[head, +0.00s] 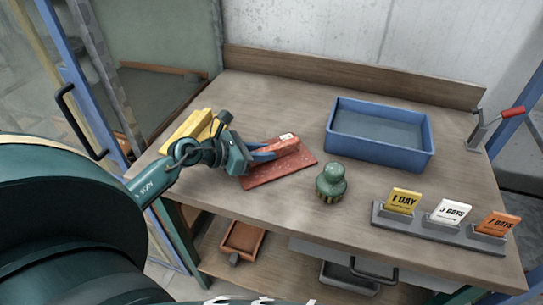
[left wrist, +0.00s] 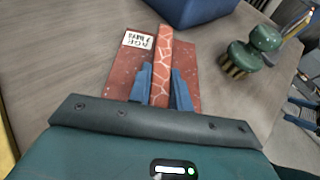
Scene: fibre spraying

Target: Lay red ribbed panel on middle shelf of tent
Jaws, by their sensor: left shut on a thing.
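The red ribbed panel (head: 285,168) lies flat at table height on the wooden workbench, left of its middle; I cannot tell if it is slightly lifted. It is speckled, with a raised rib along it and a small white label. My left gripper (head: 262,153) is shut on the rib. In the left wrist view the blue fingers (left wrist: 161,85) stand on both sides of the rib, which has a pale cracked pattern, and the panel (left wrist: 118,72) spreads out beneath them. My right gripper is not in view. I cannot make out the tent's middle shelf for certain.
A blue tray (head: 380,153) stands behind and right of the panel. A green-knobbed brush (head: 331,184) stands close to its right. A yellow block (head: 190,128) lies at left. A rack with day signs (head: 440,230) is at front right. A blue-framed panel with a handle (head: 85,108) rises at left.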

